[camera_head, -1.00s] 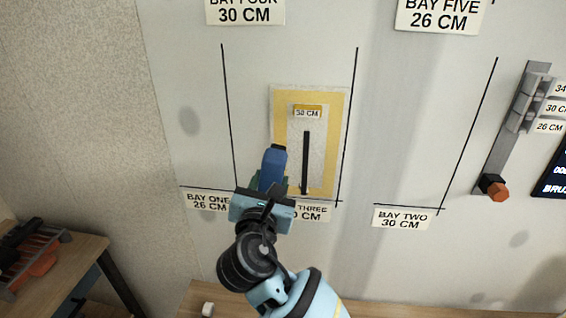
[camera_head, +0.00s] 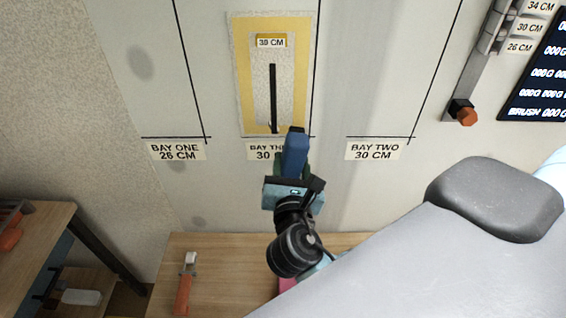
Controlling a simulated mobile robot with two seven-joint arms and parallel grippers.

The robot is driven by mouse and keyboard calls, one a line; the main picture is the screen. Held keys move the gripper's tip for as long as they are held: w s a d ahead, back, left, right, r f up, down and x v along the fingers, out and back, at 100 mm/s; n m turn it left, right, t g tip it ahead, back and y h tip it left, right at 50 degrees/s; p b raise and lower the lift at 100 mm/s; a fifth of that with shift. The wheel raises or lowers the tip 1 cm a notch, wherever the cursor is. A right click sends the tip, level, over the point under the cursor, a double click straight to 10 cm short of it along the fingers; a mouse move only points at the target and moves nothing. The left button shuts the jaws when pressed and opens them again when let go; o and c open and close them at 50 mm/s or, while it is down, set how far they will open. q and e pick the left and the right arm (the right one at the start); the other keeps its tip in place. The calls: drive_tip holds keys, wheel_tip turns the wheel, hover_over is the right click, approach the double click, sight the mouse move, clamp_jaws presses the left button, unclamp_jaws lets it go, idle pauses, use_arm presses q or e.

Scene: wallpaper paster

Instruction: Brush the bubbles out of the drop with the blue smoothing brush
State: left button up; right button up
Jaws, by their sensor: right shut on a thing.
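The drop (camera_head: 243,88) hangs on the wall above the BAY THREE label (camera_head: 262,152). It is a pale textured panel with a yellow border, a 30 CM tag near its top and a dark vertical bar down its middle. No bubbles can be made out at this size. My right gripper (camera_head: 291,180) is shut on the blue smoothing brush (camera_head: 296,150), held upright. In the picture the brush's top overlaps the drop's lower right edge; I cannot tell whether it touches. The gripper hides part of the brush's lower end. My left gripper is not in view.
A wooden bench (camera_head: 220,265) below the wall carries an orange-handled tool (camera_head: 184,283). A side table (camera_head: 35,235) stands at the left. A grey rail with an orange knob (camera_head: 467,117) and a dark screen (camera_head: 545,85) are at the right. BAY TWO's wall (camera_head: 375,90) is bare.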

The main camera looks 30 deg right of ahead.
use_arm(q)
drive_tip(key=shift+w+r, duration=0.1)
use_arm(e)
drive_tip(key=shift+r, duration=0.1)
drive_tip(key=shift+r+p, duration=0.2)
drive_tip(key=shift+p, duration=0.3)
drive_tip(key=shift+w+d, duration=0.2)
drive_tip(key=shift+w, duration=0.1)
drive_tip(key=x, duration=0.3)
drive_tip(key=shift+w+d+f+p, duration=0.15)
drive_tip(key=shift+w+p, duration=0.2)
drive_tip(key=shift+w, duration=0.05)
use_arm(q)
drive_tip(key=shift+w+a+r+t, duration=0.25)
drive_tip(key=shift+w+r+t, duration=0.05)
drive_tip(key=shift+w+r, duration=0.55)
use_arm(e)
drive_tip(key=shift+x, duration=1)
drive_tip(key=shift+x, duration=1.25)
drive_tip(key=shift+s+f, duration=0.1)
idle(1.4)
